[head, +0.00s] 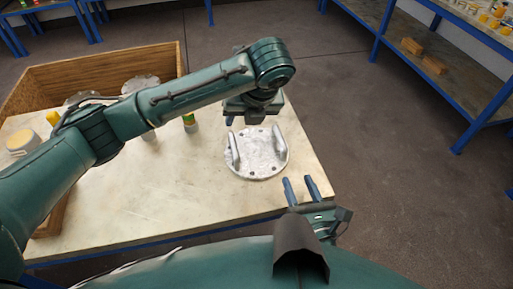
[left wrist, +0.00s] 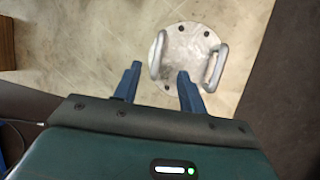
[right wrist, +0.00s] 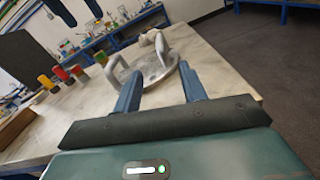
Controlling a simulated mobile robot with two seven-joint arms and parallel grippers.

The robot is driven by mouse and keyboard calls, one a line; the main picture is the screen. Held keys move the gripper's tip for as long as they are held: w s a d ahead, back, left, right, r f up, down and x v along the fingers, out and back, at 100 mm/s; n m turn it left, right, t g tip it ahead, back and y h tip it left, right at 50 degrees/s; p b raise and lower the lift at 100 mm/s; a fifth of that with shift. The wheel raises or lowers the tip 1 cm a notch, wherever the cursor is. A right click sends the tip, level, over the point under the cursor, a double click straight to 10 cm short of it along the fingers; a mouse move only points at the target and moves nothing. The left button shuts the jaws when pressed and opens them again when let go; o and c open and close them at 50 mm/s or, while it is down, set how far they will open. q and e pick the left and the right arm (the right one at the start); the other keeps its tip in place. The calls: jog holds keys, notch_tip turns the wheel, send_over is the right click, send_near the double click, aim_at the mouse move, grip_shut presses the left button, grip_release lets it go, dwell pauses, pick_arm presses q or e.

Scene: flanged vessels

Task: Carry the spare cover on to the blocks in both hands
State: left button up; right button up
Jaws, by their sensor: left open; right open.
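The spare cover (head: 257,158), a round silvery plate with bolt holes and two upright handles, lies flat on the pale table. It also shows in the left wrist view (left wrist: 187,60) and right wrist view (right wrist: 152,70). My left gripper (head: 240,119) points down near the cover's far left side, open and empty; the arm partly hides its fingers. In its wrist view one handle (left wrist: 157,55) appears beyond the gap between the fingers. My right gripper (head: 301,189) is open and empty by the table's near right edge, apart from the cover. Two wooden blocks (head: 434,65) sit on a shelf at the right.
The pale table (head: 130,215) has free room left of the cover. A wooden crate (head: 110,68) with silvery round parts stands at the back left. Blue-framed shelving (head: 375,35) stands across open floor.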

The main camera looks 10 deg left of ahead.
aim_at(232, 136)
jog(key=shift+w+a, duration=0.2)
jog(key=shift+w, duration=0.3)
pick_arm(q)
jog(key=x, duration=1.3)
jog(key=shift+w+f, duration=0.1)
pick_arm(e)
jog(key=x, duration=1.2)
jog(key=shift+w+a, duration=0.1)
jog(key=shift+w, duration=0.05)
pick_arm(q)
grip_shut()
pick_arm(e)
grip_shut()
pick_arm(q)
jog(key=shift+w+r, duration=0.15)
jog(key=shift+r, duration=0.2)
pick_arm(e)
jog(key=shift+w+r, duration=0.1)
jog(key=shift+r, duration=0.25)
